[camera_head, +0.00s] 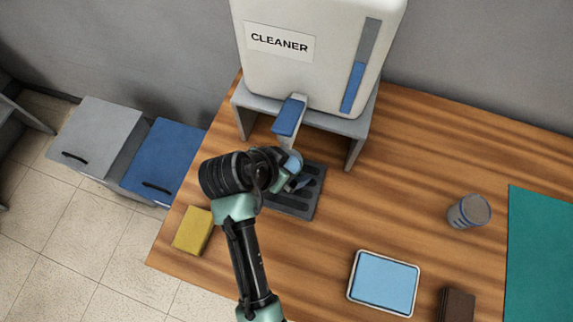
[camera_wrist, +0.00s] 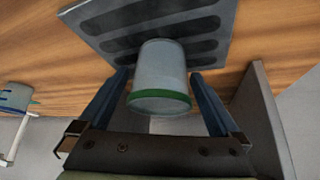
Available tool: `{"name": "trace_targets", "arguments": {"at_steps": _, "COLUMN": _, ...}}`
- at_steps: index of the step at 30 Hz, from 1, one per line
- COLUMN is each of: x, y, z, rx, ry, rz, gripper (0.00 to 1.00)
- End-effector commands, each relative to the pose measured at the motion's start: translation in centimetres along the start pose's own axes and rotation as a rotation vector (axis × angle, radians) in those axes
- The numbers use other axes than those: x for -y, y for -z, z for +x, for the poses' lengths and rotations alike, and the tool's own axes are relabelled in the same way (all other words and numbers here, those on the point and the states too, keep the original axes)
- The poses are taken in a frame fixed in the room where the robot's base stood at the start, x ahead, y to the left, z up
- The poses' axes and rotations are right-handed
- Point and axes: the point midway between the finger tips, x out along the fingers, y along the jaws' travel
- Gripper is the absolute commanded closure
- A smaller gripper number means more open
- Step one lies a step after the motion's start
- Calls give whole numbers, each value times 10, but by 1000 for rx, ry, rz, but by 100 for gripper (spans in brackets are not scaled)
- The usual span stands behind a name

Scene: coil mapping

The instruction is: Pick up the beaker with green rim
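The beaker with the green rim (camera_wrist: 160,75) shows in the wrist view as a grey cup with a green band at its near end. It stands at the dark slotted drip tray (camera_wrist: 95,20). My gripper (camera_wrist: 159,72) has its two blue fingers on either side of the beaker, with a gap at the left finger; contact on the right is unclear. In the head view my gripper (camera_head: 297,183) is over the drip tray (camera_head: 310,195), below the cleaner's spout. My arm largely hides the beaker there.
The white cleaner tank (camera_head: 310,60) stands on a grey stand (camera_head: 355,150) whose legs flank the tray. A yellow sponge (camera_head: 193,231), a grey cup (camera_head: 468,211), a light-blue tray (camera_head: 384,283), a brown block (camera_head: 456,304) and a green mat (camera_head: 540,250) are on the table.

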Motion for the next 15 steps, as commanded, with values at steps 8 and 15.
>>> {"name": "trace_targets", "arguments": {"at_steps": 8, "x": 0, "y": 0, "z": 0, "rx": 0, "ry": 0, "rz": 0, "gripper": 52}}
{"name": "trace_targets", "arguments": {"at_steps": 15, "x": 0, "y": 0, "z": 0, "rx": -1, "ry": 0, "rz": 0, "gripper": 85}}
